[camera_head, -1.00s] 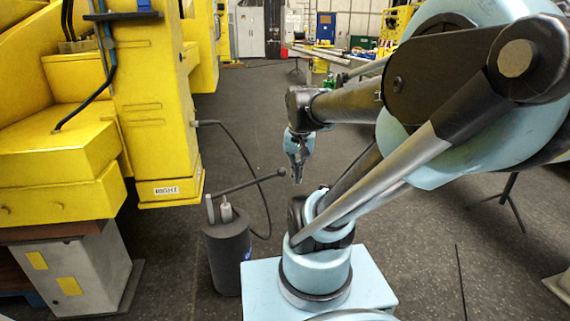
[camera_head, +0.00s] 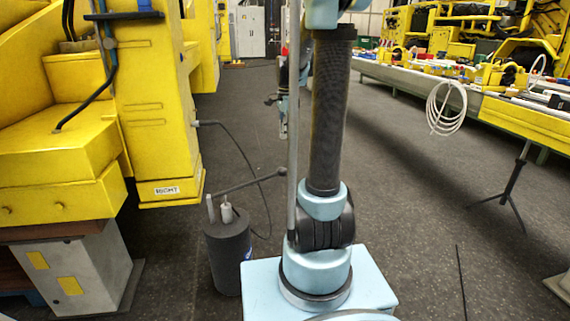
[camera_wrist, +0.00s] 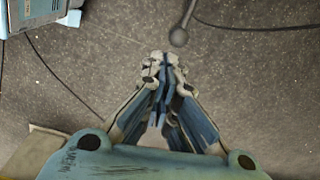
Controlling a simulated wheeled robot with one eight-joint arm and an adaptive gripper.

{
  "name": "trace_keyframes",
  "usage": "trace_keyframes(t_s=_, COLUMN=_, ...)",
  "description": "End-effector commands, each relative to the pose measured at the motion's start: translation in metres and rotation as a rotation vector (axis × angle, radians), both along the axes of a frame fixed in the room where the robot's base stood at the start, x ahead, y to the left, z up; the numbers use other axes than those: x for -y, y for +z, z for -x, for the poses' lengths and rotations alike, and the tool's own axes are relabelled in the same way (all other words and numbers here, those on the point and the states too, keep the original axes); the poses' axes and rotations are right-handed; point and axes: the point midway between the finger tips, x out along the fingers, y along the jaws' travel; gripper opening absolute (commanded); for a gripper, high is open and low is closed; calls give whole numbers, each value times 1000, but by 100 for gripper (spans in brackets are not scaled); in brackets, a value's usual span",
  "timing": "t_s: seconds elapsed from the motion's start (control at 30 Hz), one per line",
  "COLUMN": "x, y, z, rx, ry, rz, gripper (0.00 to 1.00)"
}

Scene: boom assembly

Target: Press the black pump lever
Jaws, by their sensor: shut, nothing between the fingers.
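The black pump lever (camera_head: 250,183) is a thin dark rod with a knob at its right end. It slants upward to the right from the top of the dark cylindrical pump (camera_head: 228,255). In the wrist view the lever's knob (camera_wrist: 179,37) shows just beyond and slightly right of my fingertips. My gripper (camera_wrist: 163,62) is shut and empty, pointing down toward the floor. In the head view my gripper (camera_head: 283,130) is partly hidden by my arm and appears above the knob. I see no contact with the lever.
A black hose (camera_head: 243,150) runs from the yellow machine (camera_head: 150,120) down to the pump. A long workbench (camera_head: 520,115) with many parts stands at the right, with a coil of white cable (camera_head: 446,108). The dark floor between is mostly clear.

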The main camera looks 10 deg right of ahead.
Motion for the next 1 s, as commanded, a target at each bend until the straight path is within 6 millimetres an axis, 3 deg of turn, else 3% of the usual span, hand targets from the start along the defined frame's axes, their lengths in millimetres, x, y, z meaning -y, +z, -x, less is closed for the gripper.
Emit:
trace_keyframes(t_s=0.1, x=2, y=-7, z=-24, rx=-12, ry=-90, rz=-2, gripper=0)
trace_keyframes(t_s=0.3, x=4, y=-13, z=-44, rx=-22, ry=-174, rz=-3, gripper=0)
trace_keyframes(t_s=0.77, x=4, y=-15, z=-46, rx=-23, ry=-185, rz=-3, gripper=0)
trace_keyframes(t_s=1.0, x=4, y=-38, z=-46, rx=-23, ry=-185, rz=-3, gripper=0)
